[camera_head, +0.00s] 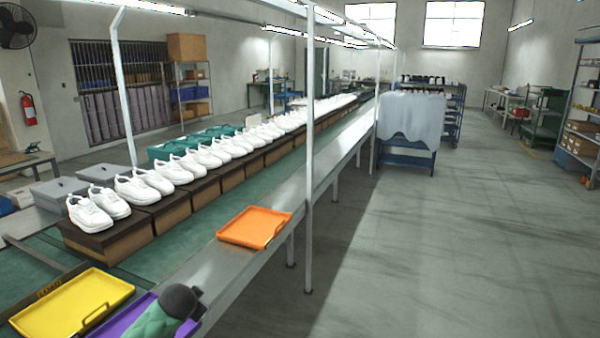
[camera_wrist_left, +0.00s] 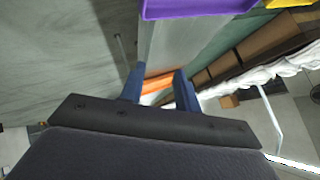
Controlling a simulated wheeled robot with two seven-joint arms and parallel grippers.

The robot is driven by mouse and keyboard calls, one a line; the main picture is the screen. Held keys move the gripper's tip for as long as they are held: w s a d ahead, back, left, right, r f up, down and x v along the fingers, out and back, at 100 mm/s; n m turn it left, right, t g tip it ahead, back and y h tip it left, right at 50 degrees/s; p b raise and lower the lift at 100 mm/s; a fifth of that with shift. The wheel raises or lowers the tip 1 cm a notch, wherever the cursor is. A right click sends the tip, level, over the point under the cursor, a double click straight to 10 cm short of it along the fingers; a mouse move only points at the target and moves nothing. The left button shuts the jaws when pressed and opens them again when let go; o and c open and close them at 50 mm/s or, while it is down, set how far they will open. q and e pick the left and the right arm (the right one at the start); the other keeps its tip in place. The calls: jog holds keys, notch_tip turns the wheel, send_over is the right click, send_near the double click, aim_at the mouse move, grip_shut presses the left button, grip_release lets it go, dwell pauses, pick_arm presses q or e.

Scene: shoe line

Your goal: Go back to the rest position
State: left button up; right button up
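My left gripper (camera_wrist_left: 159,88) shows in the left wrist view with its two blue fingers apart and nothing held between them. An orange tray (camera_wrist_left: 158,84) shows beyond the gap between the fingers. In the head view neither gripper's fingers can be made out. A green and dark grey piece that looks like part of my own arm shows at the bottom edge, in front of the purple tray (camera_head: 112,328). My right gripper is not in view.
The yellow tray (camera_head: 70,305) and the orange tray (camera_head: 254,228) lie on the line's near side. White shoes (camera_head: 143,186) stand in a long row on brown boxes (camera_head: 172,212). A metal post (camera_head: 310,130) rises at the line's edge. The floor (camera_head: 470,230) to the right is clear.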

pick_arm(q)
jog(key=s+d+f+n+g, duration=0.1)
jog(key=s+d+f, duration=0.2)
jog(key=s+f, duration=0.4)
jog(key=s+d+f+n+g+h, duration=0.1)
jog(key=s+d+f, duration=0.1)
jog(key=s+f, duration=0.5)
jog(key=s+d+f+n+g, duration=0.1)
jog(key=s+d+f, duration=0.3)
jog(key=f, duration=0.5)
jog(key=s+d+f+g, duration=0.1)
jog(key=s+d+f, duration=0.1)
jog(key=s+f, duration=0.3)
jog(key=s+d+f+n+g+h, duration=0.1)
jog(key=s+f, duration=0.4)
jog(key=s, duration=0.9)
jog(key=s+d+f+g, duration=0.2)
jog(key=s+d+f, duration=0.1)
jog(key=s, duration=0.7)
jog(key=shift+s+f+g+h, duration=0.2)
jog(key=shift+f+g+h, duration=0.1)
jog(key=shift+f, duration=0.6)
jog(key=shift+a, duration=0.1)
